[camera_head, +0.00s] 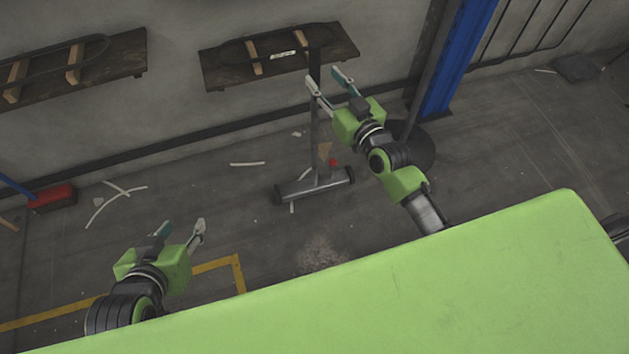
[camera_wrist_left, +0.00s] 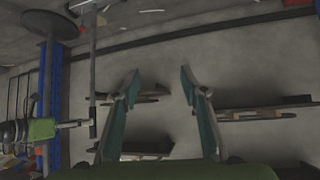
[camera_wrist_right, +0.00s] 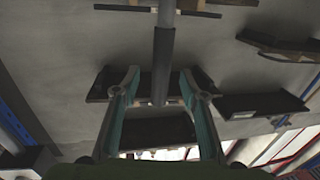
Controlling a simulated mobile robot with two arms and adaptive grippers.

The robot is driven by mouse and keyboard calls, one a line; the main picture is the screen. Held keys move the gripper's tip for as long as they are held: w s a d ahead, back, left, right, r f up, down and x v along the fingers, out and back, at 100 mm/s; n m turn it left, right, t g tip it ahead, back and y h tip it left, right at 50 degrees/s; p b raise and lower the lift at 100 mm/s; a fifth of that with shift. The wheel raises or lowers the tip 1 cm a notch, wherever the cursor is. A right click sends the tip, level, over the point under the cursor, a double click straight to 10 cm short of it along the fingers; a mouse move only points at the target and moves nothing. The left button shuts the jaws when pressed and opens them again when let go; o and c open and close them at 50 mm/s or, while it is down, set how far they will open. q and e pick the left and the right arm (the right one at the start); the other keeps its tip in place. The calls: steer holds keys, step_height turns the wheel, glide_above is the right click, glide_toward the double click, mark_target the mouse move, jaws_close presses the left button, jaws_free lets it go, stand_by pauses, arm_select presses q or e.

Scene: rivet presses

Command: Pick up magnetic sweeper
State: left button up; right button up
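The magnetic sweeper stands on the floor, with a grey wheeled base (camera_head: 316,187) and a thin upright pole (camera_head: 314,125). My right gripper (camera_head: 323,78) is open at the upper part of the pole. In the right wrist view the pole's dark grip (camera_wrist_right: 163,62) lies between the spread fingers, with gaps on both sides; its depth relative to the fingertips is unclear. My left gripper (camera_head: 182,226) is open and empty, low at the left, apart from the sweeper. The left wrist view shows the sweeper pole (camera_wrist_left: 93,70) at the left.
Wooden wall shelves (camera_head: 230,68) are behind the pole. A blue post (camera_head: 455,60) and a dark round base (camera_head: 415,148) are at the right. A red box (camera_head: 52,197) sits at the far left. Floor around the sweeper is mostly clear, with white scraps.

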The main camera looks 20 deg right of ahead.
mark_target(318, 73)
steer(key=shift+w+a, duration=0.1)
steer(key=shift+w, duration=0.2)
steer(key=w, duration=0.1)
steer(key=w+b, duration=0.1)
steer(key=w+a+b, duration=0.1)
steer(key=w, duration=0.1)
steer(key=shift+w+f, duration=0.1)
steer(key=shift+f, duration=0.3)
steer(key=shift+w, duration=0.2)
jaws_close()
arm_select(q)
steer(key=w+d+r+t+h, duration=0.1)
steer(key=w+d+r+t, duration=0.1)
steer(key=w+r+t, duration=0.3)
step_height(318, 73, up, 4)
steer(key=shift+w+d+f+h, duration=0.1)
steer(key=shift+w+d+h, duration=0.25)
steer(key=shift+w, duration=0.3)
arm_select(e)
steer(key=shift+r, duration=0.35)
